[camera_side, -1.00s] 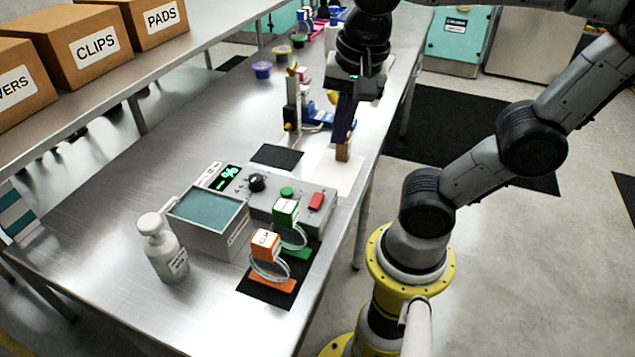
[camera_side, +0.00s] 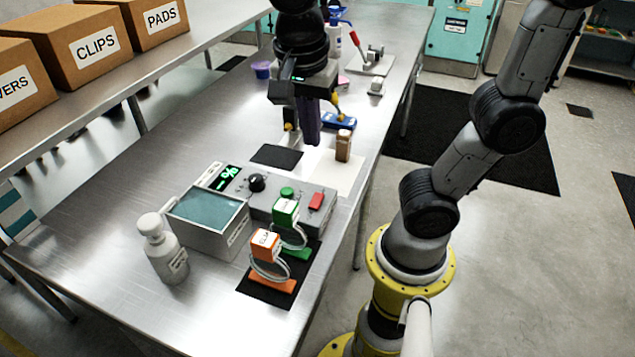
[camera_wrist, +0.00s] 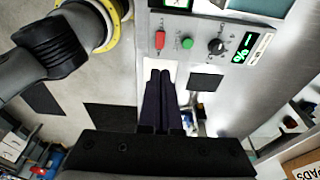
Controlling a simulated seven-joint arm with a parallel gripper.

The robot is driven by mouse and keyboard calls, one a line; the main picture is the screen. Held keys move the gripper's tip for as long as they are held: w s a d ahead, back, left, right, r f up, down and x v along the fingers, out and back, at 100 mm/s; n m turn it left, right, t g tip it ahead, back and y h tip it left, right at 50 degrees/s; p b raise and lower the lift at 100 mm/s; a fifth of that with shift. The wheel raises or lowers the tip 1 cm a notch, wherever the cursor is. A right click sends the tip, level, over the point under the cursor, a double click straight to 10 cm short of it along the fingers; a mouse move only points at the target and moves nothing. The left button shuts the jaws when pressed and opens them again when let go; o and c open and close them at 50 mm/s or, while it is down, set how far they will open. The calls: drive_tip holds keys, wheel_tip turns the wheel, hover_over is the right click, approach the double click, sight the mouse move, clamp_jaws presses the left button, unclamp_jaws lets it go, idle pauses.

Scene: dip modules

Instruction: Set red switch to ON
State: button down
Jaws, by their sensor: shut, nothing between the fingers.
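The red switch (camera_side: 316,200) is on the right end of the top of a grey control box (camera_side: 262,207). In the wrist view the red switch (camera_wrist: 160,40) is near the top, beside a round green button (camera_wrist: 187,43) and a black knob (camera_wrist: 216,46). I cannot read whether the switch is on or off. My gripper (camera_side: 311,143) points down over the white sheet behind the box, apart from the switch. In the wrist view its dark fingers (camera_wrist: 162,75) are together, with nothing between them.
A small brown block (camera_side: 343,146) stands on the white sheet (camera_side: 335,172), close to my gripper. A green clip block (camera_side: 285,211) and an orange one (camera_side: 265,245) stand before the box. A grey bin (camera_side: 208,215) and white bottle (camera_side: 162,250) are left.

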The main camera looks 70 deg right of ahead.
sight(319, 194)
drive_tip(key=d+f, duration=0.1)
drive_tip(key=f, duration=0.8)
drive_tip(key=d+f, duration=0.1)
drive_tip(key=f, duration=0.3)
drive_tip(key=shift+d+f, duration=0.2)
drive_tip(key=shift+d, duration=0.1)
drive_tip(key=shift+d+f, duration=0.15)
drive_tip(key=shift+f, duration=0.1)
drive_tip(key=shift+a+r, duration=0.15)
drive_tip(key=shift+a, duration=0.7)
